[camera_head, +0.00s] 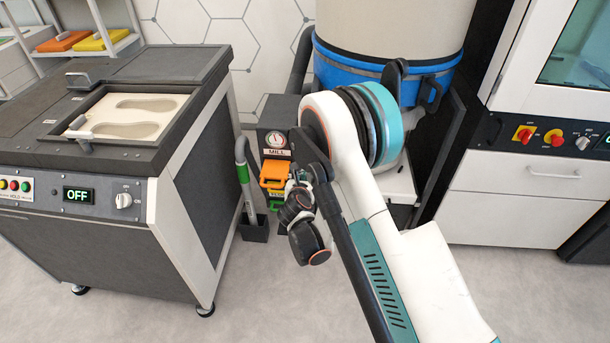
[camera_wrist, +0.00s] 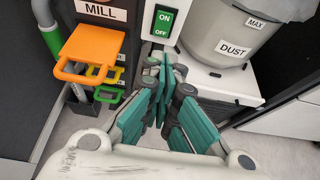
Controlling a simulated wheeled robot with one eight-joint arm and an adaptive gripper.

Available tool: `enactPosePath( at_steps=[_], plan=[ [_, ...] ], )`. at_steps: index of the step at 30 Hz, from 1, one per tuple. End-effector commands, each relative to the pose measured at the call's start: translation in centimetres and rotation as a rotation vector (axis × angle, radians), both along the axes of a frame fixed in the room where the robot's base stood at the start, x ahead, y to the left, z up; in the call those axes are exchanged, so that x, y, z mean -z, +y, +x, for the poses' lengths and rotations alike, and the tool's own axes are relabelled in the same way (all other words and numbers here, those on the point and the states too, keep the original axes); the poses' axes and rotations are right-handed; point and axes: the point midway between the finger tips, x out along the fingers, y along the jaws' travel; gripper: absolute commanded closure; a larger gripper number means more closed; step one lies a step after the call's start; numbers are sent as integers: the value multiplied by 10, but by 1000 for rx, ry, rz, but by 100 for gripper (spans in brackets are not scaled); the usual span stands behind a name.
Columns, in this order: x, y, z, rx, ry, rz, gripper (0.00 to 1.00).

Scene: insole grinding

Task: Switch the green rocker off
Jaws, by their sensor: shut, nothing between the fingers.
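The green rocker (camera_wrist: 163,22) shows in the wrist view at the top middle. It is set in a white plate beside the MILL label and is marked ON above and OFF below. I cannot tell which way it is tilted. My gripper (camera_wrist: 161,68) is shut and empty, its teal fingertips just below the OFF end in the picture; I cannot tell whether they touch. In the head view my gripper (camera_head: 299,176) is small and partly covered by my own arm in front of the mill unit, and the rocker is hidden there.
An orange handle (camera_wrist: 92,46) juts out left of the rocker, with yellow and green handles below it. The DUST bin (camera_wrist: 225,35) stands to the right. In the head view a grey cabinet (camera_head: 190,205) with an OFF display stands left, and a white cabinet (camera_head: 520,200) right.

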Motion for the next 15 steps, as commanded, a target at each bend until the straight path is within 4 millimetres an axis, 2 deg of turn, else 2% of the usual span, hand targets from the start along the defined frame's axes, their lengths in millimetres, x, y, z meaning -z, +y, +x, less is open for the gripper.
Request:
enactPosePath(
  at_steps=[9,15],
  plan=[
    [1,0,0,0,0,0,100],
    [11,-1,-4,1,0,0,100]
  ],
)
